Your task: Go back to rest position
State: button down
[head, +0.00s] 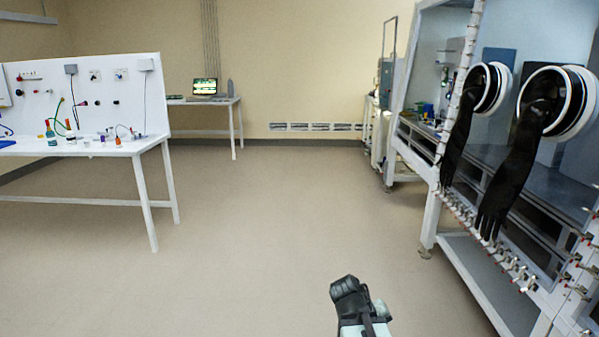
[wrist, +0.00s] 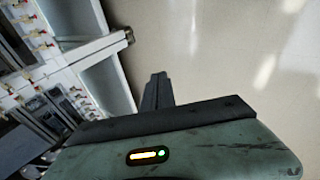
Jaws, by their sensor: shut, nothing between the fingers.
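My gripper (head: 346,287) shows at the bottom of the head view, right of centre, held over open floor. It is shut and empty. In the wrist view my gripper (wrist: 158,78) points away from the camera with its fingers together, over the beige floor. Nothing is touching it in either view.
A glovebox (head: 480,150) with two black gloves (head: 515,160) hanging out stands at the right, on a white frame (head: 428,222). A white workbench (head: 110,148) with small lab items stands at the left. A far table (head: 232,101) holds a laptop (head: 204,87). The middle floor (head: 270,210) is clear.

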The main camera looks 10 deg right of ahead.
jog(key=s+a+f+y, duration=0.1)
jog(key=a+f+y, duration=0.15)
jog(key=a, duration=0.55)
jog(key=s+a+f+y, duration=0.1)
jog(key=a+y, duration=0.3)
jog(key=a, duration=0.4)
notch_tip(320, 180, up, 20)
jog(key=g+p, duration=0.1)
jog(key=p, duration=1.9)
jog(key=shift+r, duration=0.15)
jog(key=shift+d, duration=0.15)
